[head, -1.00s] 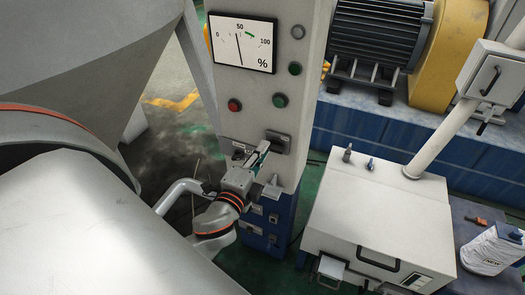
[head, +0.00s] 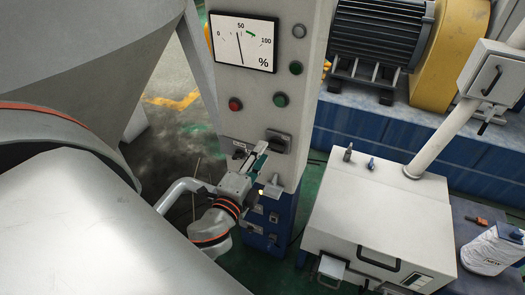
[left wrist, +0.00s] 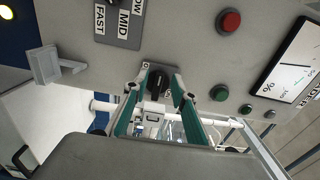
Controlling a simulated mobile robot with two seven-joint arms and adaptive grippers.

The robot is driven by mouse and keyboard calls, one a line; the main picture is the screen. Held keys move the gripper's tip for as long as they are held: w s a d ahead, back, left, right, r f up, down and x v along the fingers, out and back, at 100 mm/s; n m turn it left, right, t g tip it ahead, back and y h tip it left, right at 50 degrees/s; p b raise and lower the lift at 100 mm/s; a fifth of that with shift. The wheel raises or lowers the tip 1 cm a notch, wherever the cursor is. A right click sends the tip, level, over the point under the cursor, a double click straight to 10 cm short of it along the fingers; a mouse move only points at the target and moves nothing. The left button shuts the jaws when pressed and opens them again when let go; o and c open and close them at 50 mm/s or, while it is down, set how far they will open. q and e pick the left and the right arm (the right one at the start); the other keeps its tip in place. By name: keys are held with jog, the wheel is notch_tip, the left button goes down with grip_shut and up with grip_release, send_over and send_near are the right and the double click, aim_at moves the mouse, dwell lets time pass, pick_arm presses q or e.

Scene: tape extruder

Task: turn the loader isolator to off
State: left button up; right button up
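The loader isolator (head: 277,141) is a dark grey box with a black rotary knob on the front of the pale control column. In the left wrist view the black knob (left wrist: 158,82) sits between the fingertips, on a grey plate whose lettering is mostly hidden. My left gripper (head: 259,161) is at the isolator's lower left in the head view. Its two teal fingers (left wrist: 161,86) are apart, one on each side of the knob, with small gaps showing. I cannot tell how far the tips stand from the panel. My right gripper is not in view.
A FAST/MID selector plate (left wrist: 119,20) and a pale bracket (left wrist: 52,68) are near the gripper. A red button (head: 235,104), a green button (head: 280,100) and a percent meter (head: 243,42) are above. A white box machine (head: 378,205) stands right.

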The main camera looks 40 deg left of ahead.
pick_arm(q)
jog(key=v, duration=0.5)
jog(key=shift+s, duration=0.25)
jog(key=shift+d, duration=0.1)
jog(key=s+d+f+n+g+h, duration=0.2)
jog(key=d+f+n, duration=0.1)
jog(key=f, duration=0.6)
jog(key=s+d+f+n+g+h, duration=0.2)
jog(key=d+f+n, duration=0.2)
jog(key=f, duration=0.5)
jog(key=s+d+f+n+g+h, duration=0.2)
jog(key=s+d+f+n+g, duration=0.1)
jog(key=f, duration=0.5)
jog(key=shift+d+f+n+h, duration=0.3)
jog(key=shift+d+f+n, duration=0.15)
jog(key=shift+d, duration=0.6)
jog(key=shift+s+r, duration=0.1)
